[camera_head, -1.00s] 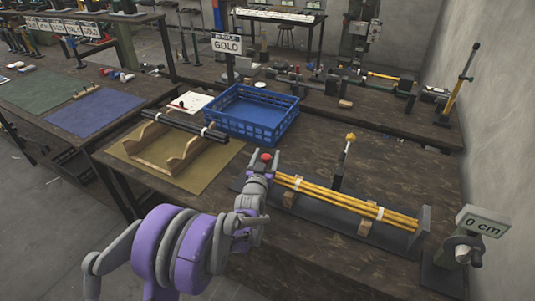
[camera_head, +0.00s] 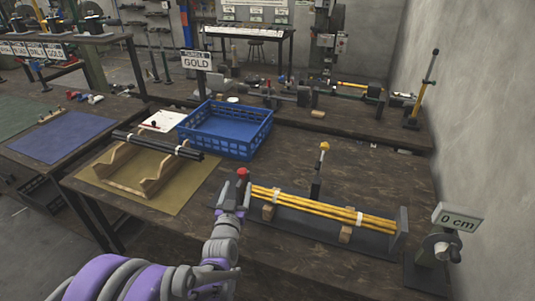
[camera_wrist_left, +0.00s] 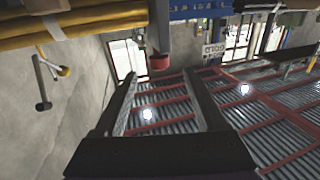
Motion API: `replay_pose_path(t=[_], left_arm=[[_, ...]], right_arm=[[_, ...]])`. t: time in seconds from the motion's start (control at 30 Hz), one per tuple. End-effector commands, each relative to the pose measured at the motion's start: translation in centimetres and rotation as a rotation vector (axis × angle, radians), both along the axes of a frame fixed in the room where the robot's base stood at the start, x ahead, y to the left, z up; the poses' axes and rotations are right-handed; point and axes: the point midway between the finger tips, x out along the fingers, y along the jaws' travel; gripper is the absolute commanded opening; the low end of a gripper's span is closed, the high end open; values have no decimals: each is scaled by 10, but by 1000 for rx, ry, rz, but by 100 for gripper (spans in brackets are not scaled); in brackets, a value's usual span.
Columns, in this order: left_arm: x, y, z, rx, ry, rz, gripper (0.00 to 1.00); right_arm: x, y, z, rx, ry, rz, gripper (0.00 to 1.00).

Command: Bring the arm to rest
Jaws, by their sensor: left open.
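My left gripper (camera_head: 233,190) is open and empty, at the left end of a bundle of gold rods (camera_head: 305,203). Its fingertips are close to a red knob (camera_head: 243,174) at that end; contact cannot be told. The rods lie on wooden blocks in a dark trough (camera_head: 320,229), with white bands around them. In the left wrist view, the two fingers (camera_wrist_left: 157,95) stand apart with nothing between them, the red knob (camera_wrist_left: 159,63) shows beyond them, and the gold rods (camera_wrist_left: 85,25) cross the top left. My right gripper is out of view.
A blue crate (camera_head: 262,146) and a wooden cradle (camera_head: 107,171) with dark rods (camera_head: 160,143) stand behind my gripper. A "GOLD" sign (camera_head: 197,61) rises behind the crate.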

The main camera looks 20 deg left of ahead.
Motion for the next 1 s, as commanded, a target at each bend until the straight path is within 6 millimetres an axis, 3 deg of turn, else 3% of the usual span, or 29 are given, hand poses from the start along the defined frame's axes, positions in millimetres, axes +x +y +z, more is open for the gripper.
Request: replay_pose_path(t=[0.17,0.37,0.57,0.7,0.9,1.0], left_arm=[[-2,-4,3,-5,17,-10,74],[-26,-45,17,-48,196,-100,74],[-94,-97,21,-101,499,-202,74],[-158,-121,16,-125,714,-240,74],[-244,-135,7,-139,968,-247,74],[-271,-137,2,-142,1044,-240,74]], right_arm=[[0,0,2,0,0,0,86],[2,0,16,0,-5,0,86],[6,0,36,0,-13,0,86],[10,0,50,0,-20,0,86],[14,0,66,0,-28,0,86],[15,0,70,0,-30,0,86]])
